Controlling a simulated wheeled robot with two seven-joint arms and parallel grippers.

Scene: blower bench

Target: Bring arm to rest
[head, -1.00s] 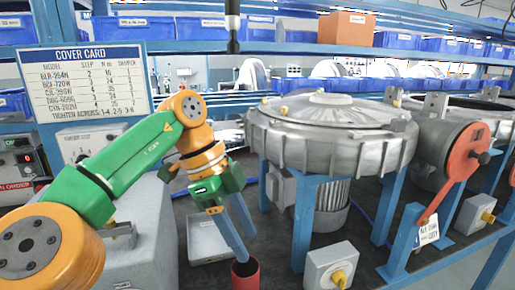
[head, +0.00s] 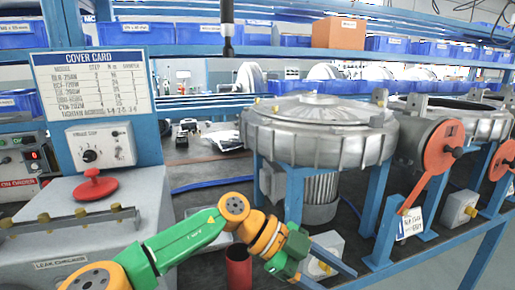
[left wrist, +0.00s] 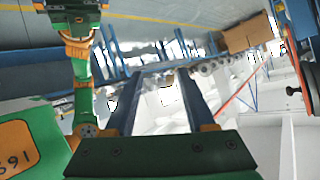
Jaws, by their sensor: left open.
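My left arm, green and orange, comes in from the lower left in the head view. My left gripper (head: 328,274) is low at the bottom middle, its blue fingers spread and pointing right, in front of the grey box with a yellow knob (head: 326,252). In the left wrist view the two blue fingers (left wrist: 160,102) stand apart with nothing between them. A green and orange arm link (left wrist: 84,65) shows at the left of that view. My right gripper is not seen in the head view.
A grey blower housing (head: 318,138) stands on blue legs, with an orange-red lever (head: 440,150) at its right. A red cup (head: 238,268) stands close beside my arm. A leak checker (head: 85,232) with a red knob is at left. The cover card (head: 92,85) hangs above.

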